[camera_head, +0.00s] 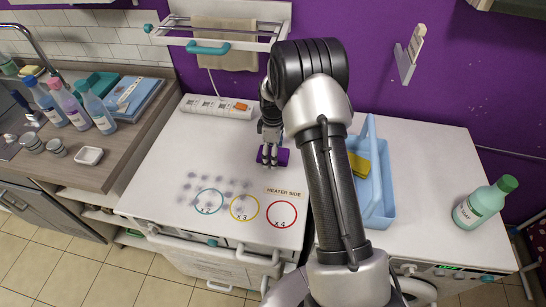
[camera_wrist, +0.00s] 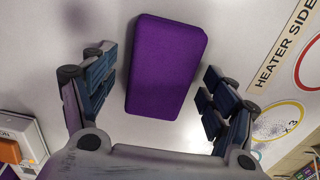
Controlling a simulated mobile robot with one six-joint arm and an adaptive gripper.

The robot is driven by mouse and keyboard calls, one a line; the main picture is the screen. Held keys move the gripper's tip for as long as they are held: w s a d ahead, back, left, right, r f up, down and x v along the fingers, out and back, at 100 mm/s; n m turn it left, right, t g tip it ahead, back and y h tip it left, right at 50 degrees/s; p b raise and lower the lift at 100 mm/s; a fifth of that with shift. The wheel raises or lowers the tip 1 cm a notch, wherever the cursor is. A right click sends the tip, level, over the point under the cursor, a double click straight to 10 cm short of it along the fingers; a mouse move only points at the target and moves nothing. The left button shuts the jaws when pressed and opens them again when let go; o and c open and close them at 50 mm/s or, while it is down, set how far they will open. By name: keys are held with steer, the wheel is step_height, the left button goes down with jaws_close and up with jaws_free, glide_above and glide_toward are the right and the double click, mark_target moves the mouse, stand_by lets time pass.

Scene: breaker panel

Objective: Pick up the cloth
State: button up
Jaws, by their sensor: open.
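The purple cloth (camera_head: 283,157), a thick folded-looking rectangular pad, lies flat on the white top surface behind the coloured circles. In the wrist view the cloth (camera_wrist: 166,66) lies between the spread fingers, slightly tilted, with its near end short of the palm. My gripper (camera_head: 270,162) points down over the cloth's left side in the head view and hides part of it. The gripper (camera_wrist: 153,85) is open and empty in the wrist view, with bare surface visible between the cloth and each finger. A beige towel (camera_head: 225,38) hangs on the wall rack.
A white power strip (camera_head: 215,107) with an orange switch lies behind left. A blue caddy (camera_head: 378,205) holding a yellow sponge (camera_head: 358,165) stands right, beyond my arm. A green-capped bottle (camera_head: 483,203) stands far right. Grey smudges mark the surface front left.

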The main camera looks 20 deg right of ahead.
steer(key=shift+c, duration=0.5)
steer(key=c, duration=1)
steer(key=shift+o, duration=0.2)
steer(key=shift+r, duration=0.1)
step_height(320, 180, up, 20)
steer(key=p, duration=0.5)
